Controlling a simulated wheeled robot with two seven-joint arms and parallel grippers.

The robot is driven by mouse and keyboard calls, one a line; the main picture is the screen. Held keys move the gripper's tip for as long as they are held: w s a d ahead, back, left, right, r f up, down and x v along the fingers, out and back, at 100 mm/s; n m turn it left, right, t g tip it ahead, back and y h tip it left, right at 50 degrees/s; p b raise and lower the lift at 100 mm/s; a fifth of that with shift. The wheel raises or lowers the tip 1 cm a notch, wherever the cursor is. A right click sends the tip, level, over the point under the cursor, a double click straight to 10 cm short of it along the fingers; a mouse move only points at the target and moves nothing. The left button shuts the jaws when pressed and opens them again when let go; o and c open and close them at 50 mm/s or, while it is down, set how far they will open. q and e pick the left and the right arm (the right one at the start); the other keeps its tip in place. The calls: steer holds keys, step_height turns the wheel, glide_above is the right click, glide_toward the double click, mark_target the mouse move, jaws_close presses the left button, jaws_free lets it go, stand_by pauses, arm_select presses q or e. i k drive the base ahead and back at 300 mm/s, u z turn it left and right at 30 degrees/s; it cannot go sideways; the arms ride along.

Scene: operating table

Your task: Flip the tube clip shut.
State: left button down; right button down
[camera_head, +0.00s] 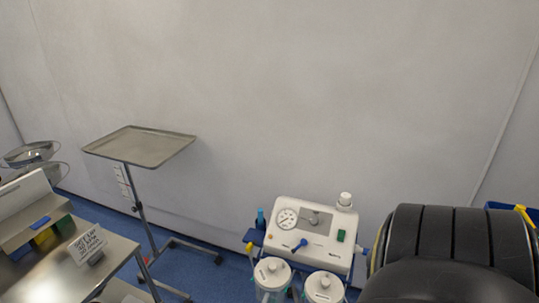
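I cannot pick out a tube clip for certain in the head view. A white suction unit (318,228) stands at the lower middle, with a round gauge (286,219), a blue lever (300,245) and a green switch (341,235). Two clear canisters with white lids, a left one (272,272) and a right one (324,286), sit in front of it, cut by the bottom edge. Neither of my grippers is in view.
A large black ribbed rounded shape (440,235) fills the lower right and hides what lies behind. A blue bin (499,206) with something yellow shows past it. A steel tray stand (140,146) and a steel table (108,262) with a sign (87,244) are left.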

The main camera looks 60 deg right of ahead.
mark_target(250, 245)
steer(key=z, duration=0.9)
